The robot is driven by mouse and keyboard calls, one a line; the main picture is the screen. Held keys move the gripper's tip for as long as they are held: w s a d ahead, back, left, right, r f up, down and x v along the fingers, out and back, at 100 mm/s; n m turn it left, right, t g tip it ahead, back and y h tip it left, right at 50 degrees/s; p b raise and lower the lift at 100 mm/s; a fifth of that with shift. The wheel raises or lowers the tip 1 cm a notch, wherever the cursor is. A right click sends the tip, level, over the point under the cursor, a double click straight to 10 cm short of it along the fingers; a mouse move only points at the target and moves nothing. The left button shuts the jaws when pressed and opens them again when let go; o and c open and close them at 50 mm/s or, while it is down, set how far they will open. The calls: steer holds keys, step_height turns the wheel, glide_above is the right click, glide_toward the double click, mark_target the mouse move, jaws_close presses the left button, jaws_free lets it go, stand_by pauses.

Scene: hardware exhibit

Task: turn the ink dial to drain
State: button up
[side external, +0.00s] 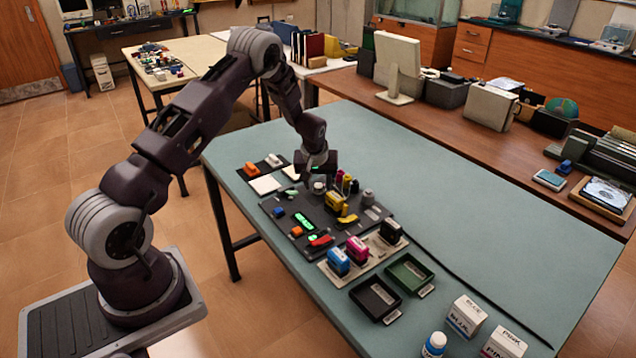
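A dark panel (286,240) lies on the teal table and carries green-lit displays, coloured switches and several small parts. A small pale round knob (319,188) stands near its far edge. A grey knob-like part (368,197) stands farther right on the panel. I cannot tell which of them is the ink dial, and no label is readable. My gripper (317,178) points down just above the pale knob. Its fingers are small and dark here, so I cannot tell whether they touch the knob or how far apart they are.
Yellow, magenta and black bottles or stamps (334,201) crowd close to the gripper's right. Blue, pink and black stamps (357,250) stand on a pale strip in front. Two trays (376,300) and ink boxes (466,315) sit nearer the camera. The table's right side is clear.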

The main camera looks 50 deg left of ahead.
jaws_close()
steer(key=shift+m, duration=0.3)
steer(key=shift+s+a+m+t+h, duration=0.1)
steer(key=shift+m+t+h, duration=0.3)
steer(key=shift+m, duration=0.9)
steer(key=shift+a+m+t+h, duration=0.1)
steer(key=shift+m+h, duration=0.6)
steer(key=shift+m, duration=0.6)
steer(key=shift+d, duration=0.1)
steer(key=shift+o, duration=0.9)
jaws_free()
steer(key=v, duration=0.7)
steer(key=shift+s+r, duration=0.1)
